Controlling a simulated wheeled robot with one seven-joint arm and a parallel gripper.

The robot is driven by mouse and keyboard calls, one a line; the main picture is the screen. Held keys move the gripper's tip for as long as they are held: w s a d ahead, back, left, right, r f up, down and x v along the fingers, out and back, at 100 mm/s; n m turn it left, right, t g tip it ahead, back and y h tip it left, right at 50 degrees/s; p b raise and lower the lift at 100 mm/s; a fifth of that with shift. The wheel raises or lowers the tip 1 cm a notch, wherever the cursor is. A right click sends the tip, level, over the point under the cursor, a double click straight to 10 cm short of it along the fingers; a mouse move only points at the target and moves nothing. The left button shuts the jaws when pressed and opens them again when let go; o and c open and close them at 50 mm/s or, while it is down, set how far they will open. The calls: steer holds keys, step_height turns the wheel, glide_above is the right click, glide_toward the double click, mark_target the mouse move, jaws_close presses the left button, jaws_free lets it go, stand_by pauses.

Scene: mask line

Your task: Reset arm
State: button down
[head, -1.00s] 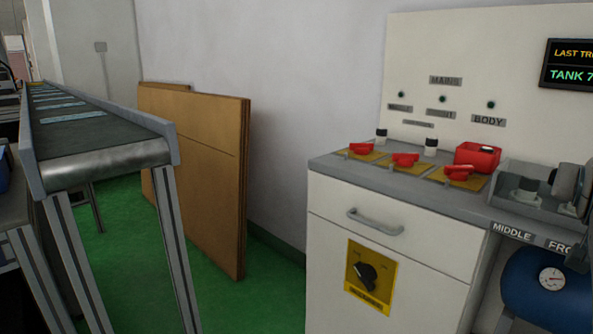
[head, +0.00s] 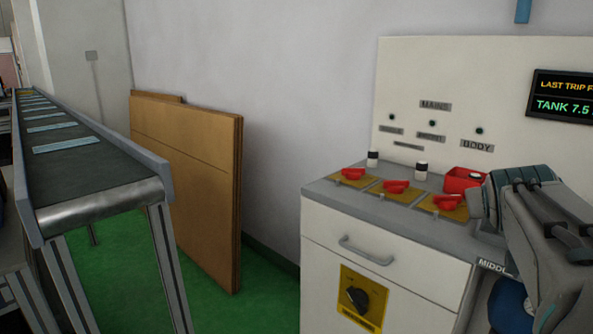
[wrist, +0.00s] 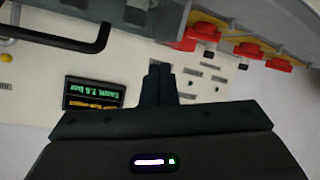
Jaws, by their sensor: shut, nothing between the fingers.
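In the head view, part of my arm (head: 545,225) stands at the right edge, in front of the counter's right end; my fingertips cannot be made out there. In the wrist view, my gripper (wrist: 158,70) shows as dark fingers close together, shut and empty. Beyond it the control panel appears rotated, with the lit display (wrist: 95,92) to the left of the fingers and the red handles (wrist: 250,50) to the right. The fingers appear to touch nothing.
A conveyor (head: 90,165) runs along the left, with cardboard sheets (head: 190,170) against the wall. Green floor (head: 210,300) lies open between.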

steer(key=w+a+f+n+y+p, duration=0.1)
steer(key=w+a+n+y, duration=0.15)
steer(key=a, duration=0.35)
steer(key=s+a+r+g+y+p, duration=0.2)
steer(key=s+a+p, duration=0.6)
steer(key=p, duration=0.5)
steer(key=s+a+r+g+y+p, duration=0.3)
steer(key=s+a+g+p, duration=0.3)
steer(key=p, duration=0.8)
steer(key=s+a+r, duration=0.1)
steer(key=s+a, duration=0.1)
steer(key=a, duration=0.1)
steer(key=shift+s+a+p, duration=0.15)
steer(key=shift+a+p, duration=0.15)
steer(key=shift+a, duration=0.1)
steer(key=shift+n, duration=0.25)
